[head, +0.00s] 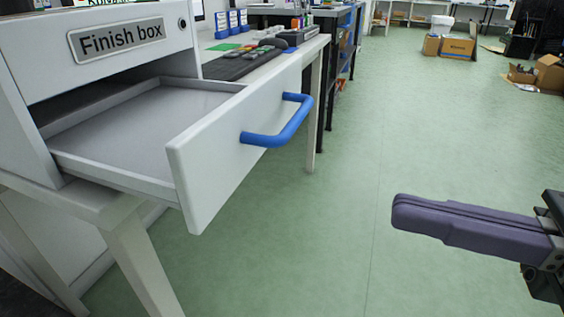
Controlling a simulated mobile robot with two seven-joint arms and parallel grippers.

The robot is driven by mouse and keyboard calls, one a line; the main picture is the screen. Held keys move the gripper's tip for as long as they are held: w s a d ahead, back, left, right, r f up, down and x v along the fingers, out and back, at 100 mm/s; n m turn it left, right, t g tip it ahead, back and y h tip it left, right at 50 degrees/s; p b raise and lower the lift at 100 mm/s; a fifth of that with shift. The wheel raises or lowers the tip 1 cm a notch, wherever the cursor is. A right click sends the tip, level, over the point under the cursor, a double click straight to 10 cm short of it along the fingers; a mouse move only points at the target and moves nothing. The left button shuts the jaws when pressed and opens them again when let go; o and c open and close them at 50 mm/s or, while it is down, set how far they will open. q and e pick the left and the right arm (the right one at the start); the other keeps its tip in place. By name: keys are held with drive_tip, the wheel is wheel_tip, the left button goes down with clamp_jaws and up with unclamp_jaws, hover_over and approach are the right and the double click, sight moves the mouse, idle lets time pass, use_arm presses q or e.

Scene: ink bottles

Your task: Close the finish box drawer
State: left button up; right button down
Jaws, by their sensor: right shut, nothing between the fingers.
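The finish box (30,65) is a white cabinet with a "Finish box" label (116,40) on its front, standing on a white table at the left. Its drawer (225,148) is pulled out and looks empty. A blue bar handle (285,126) is on the drawer front. My right gripper (396,212) comes in from the right edge. Its purple fingers are shut together with nothing between them. It is apart from the drawer, to the right of and lower in the picture than the handle. My left gripper is not in view.
The white table (95,203) bears the box. Behind the drawer, a bench holds a dark keyboard-like item (238,64) and blue containers (232,20). Open green floor (350,150) lies between drawer and gripper. Cardboard boxes (457,47) stand far back.

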sight(218, 175)
use_arm(q)
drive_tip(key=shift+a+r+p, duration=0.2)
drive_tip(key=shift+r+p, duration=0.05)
drive_tip(key=shift+p, duration=0.1)
use_arm(e)
drive_tip(key=x, duration=1.4)
drive_tip(key=shift+s+a+f, duration=0.1)
drive_tip(key=shift+s, duration=0.15)
